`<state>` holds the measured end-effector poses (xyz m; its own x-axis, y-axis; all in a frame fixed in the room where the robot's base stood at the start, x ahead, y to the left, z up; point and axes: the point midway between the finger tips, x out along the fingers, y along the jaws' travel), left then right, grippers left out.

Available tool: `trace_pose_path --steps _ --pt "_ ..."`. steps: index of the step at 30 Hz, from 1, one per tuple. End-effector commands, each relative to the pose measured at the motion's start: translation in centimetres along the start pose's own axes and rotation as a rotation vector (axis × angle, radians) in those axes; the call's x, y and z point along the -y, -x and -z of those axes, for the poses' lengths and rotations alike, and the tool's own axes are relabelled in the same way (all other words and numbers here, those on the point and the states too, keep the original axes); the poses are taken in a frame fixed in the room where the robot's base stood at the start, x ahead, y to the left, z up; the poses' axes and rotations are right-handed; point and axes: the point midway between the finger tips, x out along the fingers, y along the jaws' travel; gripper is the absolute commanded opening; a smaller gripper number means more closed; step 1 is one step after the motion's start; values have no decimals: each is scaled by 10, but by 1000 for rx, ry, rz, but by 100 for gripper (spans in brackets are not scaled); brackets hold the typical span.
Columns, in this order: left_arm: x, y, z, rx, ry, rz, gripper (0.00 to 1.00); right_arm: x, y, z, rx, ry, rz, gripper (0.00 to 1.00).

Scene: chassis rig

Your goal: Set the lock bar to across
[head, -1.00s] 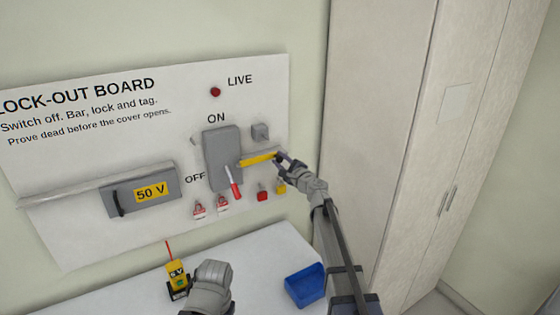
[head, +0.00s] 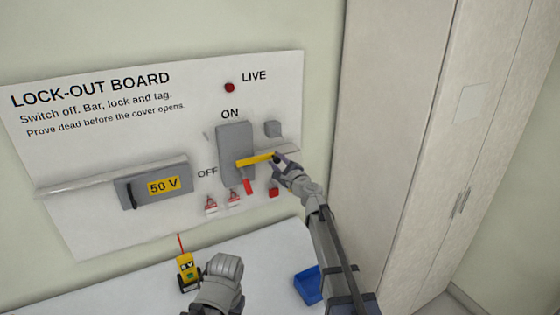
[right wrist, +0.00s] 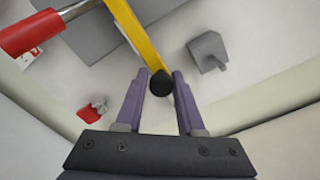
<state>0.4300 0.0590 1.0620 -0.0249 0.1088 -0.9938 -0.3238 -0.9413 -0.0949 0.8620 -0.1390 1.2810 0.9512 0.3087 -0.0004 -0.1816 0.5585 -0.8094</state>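The yellow lock bar (head: 255,160) lies nearly level across the lower part of the grey switch box (head: 234,140), over the switch handle (head: 248,187), whose red end shows below it. The right wrist view shows the bar (right wrist: 143,42) and its black end knob (right wrist: 162,83). My right gripper (head: 279,160) is at the bar's right end; its fingers (right wrist: 161,76) stand close on both sides of the knob and appear shut on it. A grey part of my left arm (head: 220,283) shows low in the head view; its fingers cannot be made out.
A grey block (head: 272,129) sticks out above the bar. Red-and-white tags (head: 233,196) and a red padlock (head: 273,192) hang below the switch. A yellow meter (head: 187,271) and a blue bin (head: 308,285) are on the bench. A tall cabinet (head: 420,130) stands right.

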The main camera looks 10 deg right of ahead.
Motion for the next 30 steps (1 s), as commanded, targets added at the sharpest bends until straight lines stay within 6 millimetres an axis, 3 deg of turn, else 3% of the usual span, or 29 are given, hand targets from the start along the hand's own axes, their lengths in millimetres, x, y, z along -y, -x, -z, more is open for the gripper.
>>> trace_pose_path --steps 1,7,20,30 --pt "0 0 0 0 0 0 0 -2 1 -2 4 0 -3 41" --pt "0 0 0 0 0 0 0 -1 0 -1 2 0 -1 63" --pt "0 0 0 0 0 0 0 0 10 0 0 -1 0 63" --pt "0 0 0 0 0 0 0 -1 61 -1 0 -1 0 63"
